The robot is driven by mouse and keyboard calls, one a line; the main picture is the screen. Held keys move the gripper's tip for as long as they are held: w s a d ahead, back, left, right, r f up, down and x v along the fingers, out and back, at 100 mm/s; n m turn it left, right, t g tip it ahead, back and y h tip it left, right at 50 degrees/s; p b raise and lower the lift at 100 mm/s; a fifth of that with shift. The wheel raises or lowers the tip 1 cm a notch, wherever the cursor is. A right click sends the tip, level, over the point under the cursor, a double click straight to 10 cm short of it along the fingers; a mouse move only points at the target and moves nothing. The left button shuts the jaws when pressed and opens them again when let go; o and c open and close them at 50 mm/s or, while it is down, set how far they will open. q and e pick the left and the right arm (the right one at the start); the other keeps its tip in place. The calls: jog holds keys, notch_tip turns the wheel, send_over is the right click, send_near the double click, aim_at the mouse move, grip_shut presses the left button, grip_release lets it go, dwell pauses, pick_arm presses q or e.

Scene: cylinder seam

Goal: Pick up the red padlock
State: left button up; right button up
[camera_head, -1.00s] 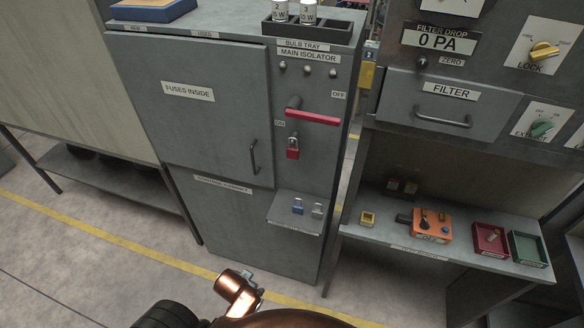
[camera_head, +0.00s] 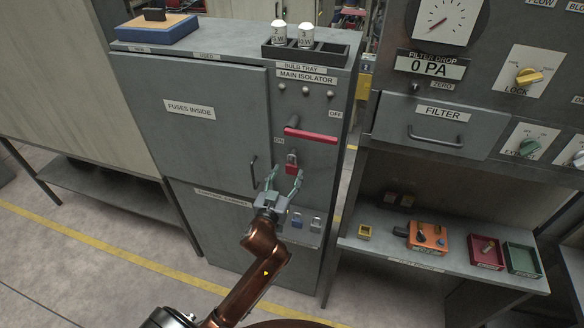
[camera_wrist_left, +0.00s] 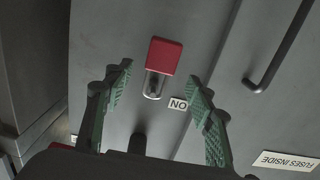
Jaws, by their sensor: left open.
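The red padlock (camera_head: 291,168) hangs body down on the grey cabinet front, below the red isolator handle (camera_head: 311,136). In the left wrist view the padlock (camera_wrist_left: 163,56) shows upside down, its metal shackle toward the bottom of the picture. What the shackle hangs on is not clear. My left gripper (camera_head: 283,176) is open and empty, pointing up at the cabinet just below and in front of the padlock. In the left wrist view its green-padded fingers (camera_wrist_left: 160,80) stand apart, with the padlock between and slightly beyond the tips, not touching. My right gripper is not in view.
A small shelf (camera_head: 312,240) below carries a blue padlock (camera_head: 297,221) and a grey padlock (camera_head: 316,224), close to my left gripper. The cabinet door handle (camera_head: 254,173) sticks out just left. A bench (camera_head: 400,254) with an orange box (camera_head: 428,236) and trays stands right.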

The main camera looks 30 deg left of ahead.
aim_at(291, 168)
pick_arm(q)
jog(key=p+x, duration=0.1)
jog(key=x, duration=0.3)
jog(key=shift+w+f, duration=0.2)
jog(key=shift+w, duration=0.05)
jog(key=shift+w+a+f, duration=0.15)
jog(key=shift+w, duration=0.2)
jog(key=shift+s, duration=0.1)
jog(key=shift+c, duration=0.8)
jog(key=c, duration=1.2)
